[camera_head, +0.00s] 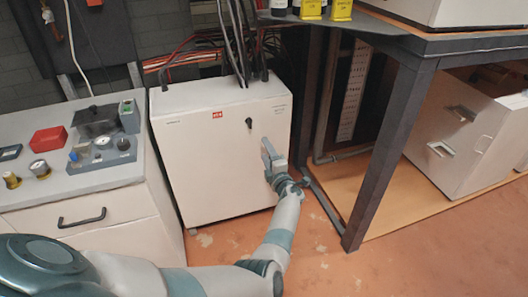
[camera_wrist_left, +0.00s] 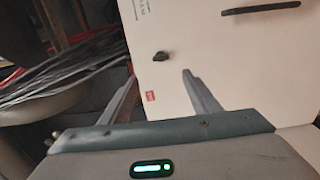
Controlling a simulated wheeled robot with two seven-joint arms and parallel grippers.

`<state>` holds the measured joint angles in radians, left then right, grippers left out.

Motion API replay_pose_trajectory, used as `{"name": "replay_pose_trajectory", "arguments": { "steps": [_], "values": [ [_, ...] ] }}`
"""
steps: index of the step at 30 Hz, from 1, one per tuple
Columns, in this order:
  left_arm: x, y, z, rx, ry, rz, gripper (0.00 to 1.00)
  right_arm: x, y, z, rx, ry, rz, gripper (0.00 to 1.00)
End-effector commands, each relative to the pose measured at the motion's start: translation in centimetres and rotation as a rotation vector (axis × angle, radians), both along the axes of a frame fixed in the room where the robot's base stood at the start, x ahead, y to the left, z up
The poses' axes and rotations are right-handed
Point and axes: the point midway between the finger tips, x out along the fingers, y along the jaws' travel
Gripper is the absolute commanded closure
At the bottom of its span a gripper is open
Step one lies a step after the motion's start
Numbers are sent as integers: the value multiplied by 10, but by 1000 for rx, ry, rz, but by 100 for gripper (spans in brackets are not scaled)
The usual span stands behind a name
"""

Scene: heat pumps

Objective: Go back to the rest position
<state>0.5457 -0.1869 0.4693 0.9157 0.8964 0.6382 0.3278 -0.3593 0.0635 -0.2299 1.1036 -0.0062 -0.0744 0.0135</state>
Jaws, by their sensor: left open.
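My left arm comes in from the lower left, and my left gripper (camera_head: 270,155) is in front of the right part of the white cabinet (camera_head: 200,170). In the left wrist view the gripper (camera_wrist_left: 158,88) has its two fingers spread wide with nothing between them. The cabinet front (camera_wrist_left: 230,60) fills much of that view, with a small black knob (camera_wrist_left: 161,56) and a red label (camera_wrist_left: 150,97). The knob (camera_head: 249,123) also shows in the head view, left of the gripper and apart from it. My right gripper is not in view.
A grey-topped counter (camera_head: 70,182) with gauges and a red box (camera_head: 48,139) stands at the left. A dark-framed table (camera_head: 388,150) stands at the right, with a white drawer unit (camera_head: 465,140) beneath it. Cables (camera_head: 236,45) rise behind the cabinet. Orange floor (camera_head: 385,270) is clear in front.

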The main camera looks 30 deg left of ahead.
Motion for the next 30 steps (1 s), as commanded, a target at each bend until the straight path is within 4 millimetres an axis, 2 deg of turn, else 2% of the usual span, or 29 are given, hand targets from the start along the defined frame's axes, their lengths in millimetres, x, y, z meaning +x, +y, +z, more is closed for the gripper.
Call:
{"name": "replay_pose_trajectory", "arguments": {
  "steps": [12, 22, 26, 30],
  "values": [
    [0, -2, 0, 0, 0, 0, 44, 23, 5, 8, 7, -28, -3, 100],
    [-2, -3, -4, 15, 13, -13, 44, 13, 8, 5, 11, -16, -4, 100],
    [-8, -10, -18, 77, 66, -63, 44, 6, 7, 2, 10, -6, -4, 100],
    [-23, -30, -52, 208, 184, -181, 44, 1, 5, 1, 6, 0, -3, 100]
  ]
}}
